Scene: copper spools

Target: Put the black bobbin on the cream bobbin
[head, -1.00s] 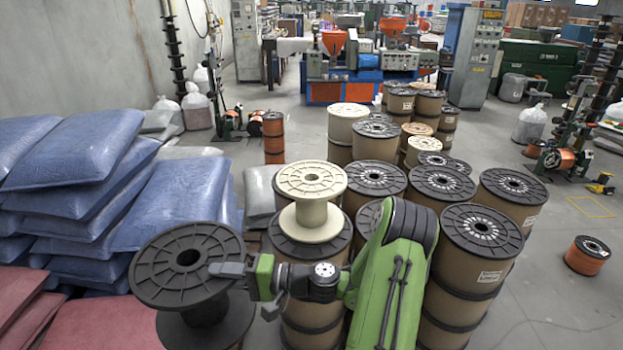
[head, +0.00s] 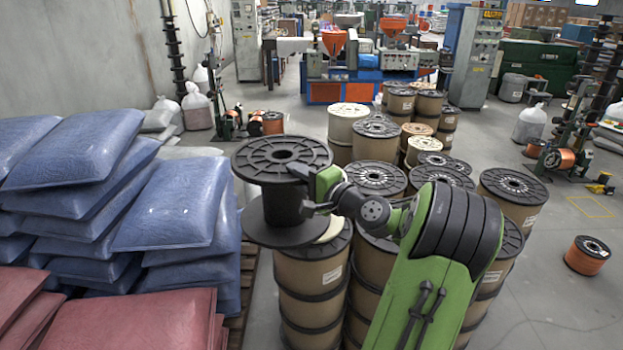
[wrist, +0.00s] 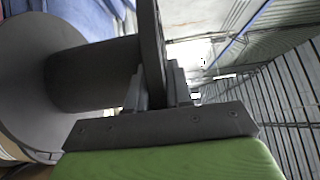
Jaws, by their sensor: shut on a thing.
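The black bobbin (head: 267,207) hangs upright in the air, my gripper (head: 304,174) shut on the edge of its top flange. In the wrist view the fingers (wrist: 157,88) clamp that flange, and the bobbin's core (wrist: 95,75) and other flange lie to the left. The cream bobbin (head: 333,229) is almost wholly hidden behind the black bobbin and my gripper; only a pale sliver shows at the right of the black lower flange. It is on a tall brown drum stack (head: 312,275). Whether the two bobbins touch cannot be told.
More brown drums with black tops (head: 375,178) crowd the right and back. Blue sacks (head: 180,205) and red sacks (head: 140,320) are piled at left. A copper spool (head: 588,255) stands on open floor at right.

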